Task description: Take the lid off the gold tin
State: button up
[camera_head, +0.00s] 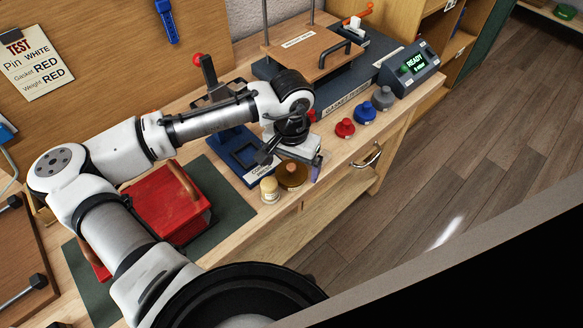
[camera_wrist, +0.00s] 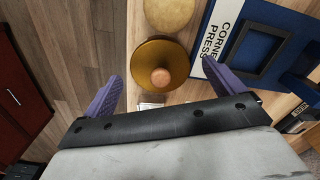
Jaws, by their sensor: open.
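The gold tin (camera_head: 293,174) stands on the wooden bench near its front edge. In the wrist view its round gold lid (camera_wrist: 150,53) shows from above, with a copper-coloured knob (camera_wrist: 161,78) in the middle. The tin's side walls are mostly hidden. My gripper (camera_wrist: 162,69) is open and empty, its two purple fingers on either side of the lid, apart from it. In the head view my gripper (camera_head: 317,170) is beside the tin, and the wrist hides most of the fingers.
A cream-topped jar (camera_head: 269,191) stands close beside the tin. The blue corner press (camera_head: 238,148) is just behind, near one finger in the wrist view. Red (camera_head: 345,128), blue (camera_head: 365,112) and grey (camera_head: 383,97) knobbed weights stand to the right. A red box (camera_head: 165,205) sits left.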

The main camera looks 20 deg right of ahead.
jog(key=shift+f, duration=0.2)
jog(key=c, duration=1)
jog(key=shift+r, duration=0.1)
